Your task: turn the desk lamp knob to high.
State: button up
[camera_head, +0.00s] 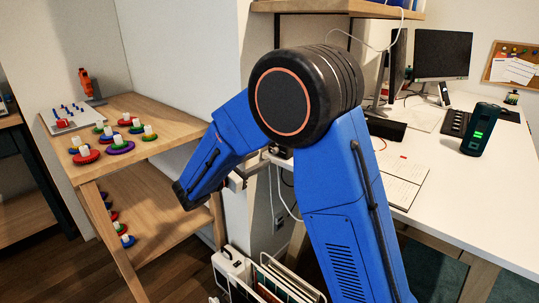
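I cannot pick out a desk lamp or its knob for certain in the head view. My blue arm crosses the middle of the picture and hides part of the wall and desk edge behind it. Its forearm slopes down to the left and ends in a dark part beside the wooden shelf. I see no gripper fingers there, so whether my gripper is open or shut does not show.
A wooden shelf (176,128) at left carries several coloured discs with white stems, a white board (72,117) and an orange object (87,83). The white desk (452,208) at right bears a monitor (443,54) and a dark device with green lights (479,130). A white file rack (232,268) stands below.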

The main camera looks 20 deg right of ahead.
aim_at(274, 152)
jog(key=shift+x, duration=3.05)
grip_shut()
